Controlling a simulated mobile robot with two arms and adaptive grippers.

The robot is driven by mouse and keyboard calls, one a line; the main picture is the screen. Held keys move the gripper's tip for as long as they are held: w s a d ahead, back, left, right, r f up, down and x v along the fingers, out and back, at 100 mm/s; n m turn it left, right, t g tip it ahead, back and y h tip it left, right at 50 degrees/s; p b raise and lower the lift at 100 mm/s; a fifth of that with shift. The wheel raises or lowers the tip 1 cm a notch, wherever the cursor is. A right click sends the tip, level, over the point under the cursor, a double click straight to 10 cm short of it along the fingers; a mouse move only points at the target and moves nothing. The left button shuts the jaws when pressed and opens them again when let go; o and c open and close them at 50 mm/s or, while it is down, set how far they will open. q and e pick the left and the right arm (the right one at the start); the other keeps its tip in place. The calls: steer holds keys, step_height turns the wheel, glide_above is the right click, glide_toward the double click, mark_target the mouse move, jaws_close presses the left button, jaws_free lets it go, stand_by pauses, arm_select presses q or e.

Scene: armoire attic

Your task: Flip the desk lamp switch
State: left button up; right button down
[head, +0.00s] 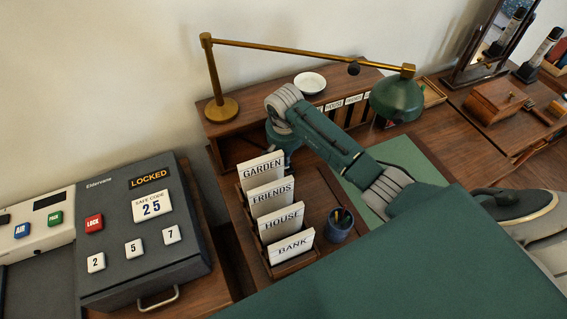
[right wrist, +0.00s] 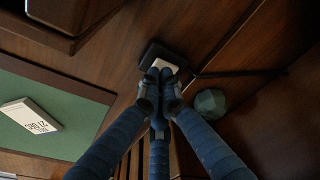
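The desk lamp has a round brass base (head: 221,109), a long brass arm (head: 290,50) and a green shade (head: 397,100), and stands on the desk's raised shelf. In the right wrist view a small dark switch box with a pale rocker (right wrist: 165,65) lies on the wood, with a dark cable running right from it. My right gripper (right wrist: 160,82) has its blue fingers drawn together, empty, with the tips at the near edge of the rocker; contact is unclear. In the head view it points down behind the card rack, its tips hidden. My left gripper is not in view.
The card rack (head: 280,262) and a blue pen cup (head: 340,224) stand in front of my right wrist. A dark safe box (head: 120,255) is at left. In the wrist view, a faceted green object (right wrist: 209,102) sits right of the fingers, and a green mat (right wrist: 75,110) lies left.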

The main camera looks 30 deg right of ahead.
steer(key=shift+f+b, duration=0.75)
steer(key=shift+f, duration=0.15)
stand_by(0.3)
steer(key=shift+r+p, duration=2.3)
steer(key=shift+r, duration=1.2)
steer(key=shift+r, duration=0.1)
